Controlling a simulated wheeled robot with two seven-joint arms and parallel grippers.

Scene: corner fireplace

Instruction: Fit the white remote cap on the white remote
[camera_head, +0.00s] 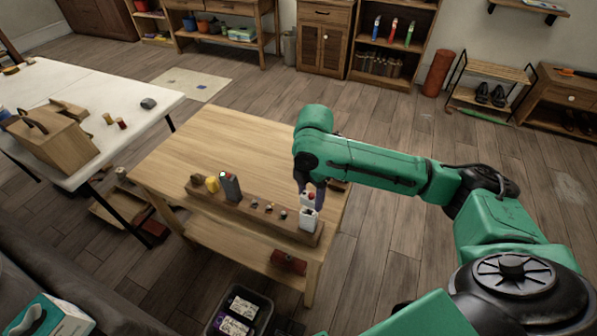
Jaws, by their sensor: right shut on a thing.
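The white remote (307,221) stands upright near the right end of a wooden rack on the table, with a dark patch at its top. My right gripper (310,191) comes down from above and is shut on the white remote cap (306,201), a small white piece with a red spot. The cap is right above the remote; I cannot tell whether the two touch. The gripper hides part of the cap. My left gripper is not in view.
The wooden rack (255,222) also holds a dark grey remote (230,187), a yellow piece (212,184) and several small pieces. The wooden table (240,140) is clear behind it. A reddish-brown object (289,262) lies near the front. A dark bin (238,311) stands below.

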